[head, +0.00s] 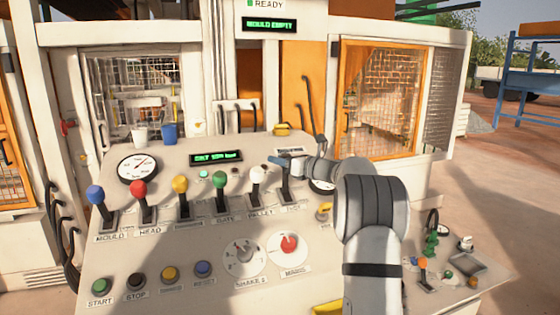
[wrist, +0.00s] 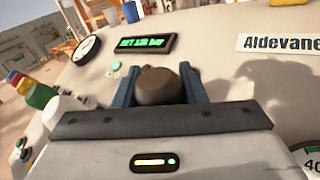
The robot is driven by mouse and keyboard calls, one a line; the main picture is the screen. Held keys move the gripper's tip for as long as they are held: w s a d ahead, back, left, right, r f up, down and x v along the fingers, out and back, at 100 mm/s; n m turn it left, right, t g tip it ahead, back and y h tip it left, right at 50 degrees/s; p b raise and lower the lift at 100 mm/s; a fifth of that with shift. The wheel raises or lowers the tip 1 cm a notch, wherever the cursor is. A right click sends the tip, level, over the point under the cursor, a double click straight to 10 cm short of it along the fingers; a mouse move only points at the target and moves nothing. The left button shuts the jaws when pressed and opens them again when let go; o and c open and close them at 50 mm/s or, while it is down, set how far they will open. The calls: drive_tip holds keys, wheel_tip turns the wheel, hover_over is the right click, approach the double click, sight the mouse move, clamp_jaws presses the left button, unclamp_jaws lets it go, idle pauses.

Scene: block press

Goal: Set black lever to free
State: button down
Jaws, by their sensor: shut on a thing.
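The black lever (head: 285,188) is the rightmost in the row of levers on the sloping panel. Its shaft stands up from its slot in the head view, with the knob hidden by my gripper. My gripper (head: 279,163) reaches in from the right at the lever's top. In the wrist view my gripper (wrist: 160,88) has its two blue fingers on either side of the dark round knob (wrist: 158,84) and is shut on it. The label under the lever is partly hidden and too small to read, so I cannot tell its setting.
The white lever (head: 257,178) stands close on the left, followed by the green lever (head: 220,180) and several others. A gauge (head: 137,168) and a green display (head: 216,157) sit behind. Two dials (head: 244,254) and buttons lie in front. A cup (head: 170,132) stands at the back.

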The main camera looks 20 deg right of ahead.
drive_tip(key=shift+s+f+b, duration=0.1)
drive_tip(key=shift+b, duration=0.25)
drive_tip(key=b, duration=0.2)
drive_tip(key=s+t+b, duration=0.1)
drive_tip(key=b, duration=0.2)
drive_tip(key=shift+s+f+n+y, duration=0.3)
drive_tip(key=shift+f+n+y, duration=0.05)
drive_tip(key=shift+n+y, duration=0.05)
drive_tip(key=s+f+n+t+y+b, duration=0.2)
drive_tip(key=s+b, duration=0.6)
drive_tip(key=b, duration=0.9)
drive_tip(key=shift+s+f+n+y, duration=0.15)
drive_tip(key=shift+f+n+y, duration=0.15)
drive_tip(key=shift+n+y, duration=1.1)
drive_tip(key=c, duration=0.9)
unclamp_jaws()
drive_tip(key=shift+s+b, duration=0.1)
drive_tip(key=shift+b, duration=0.2)
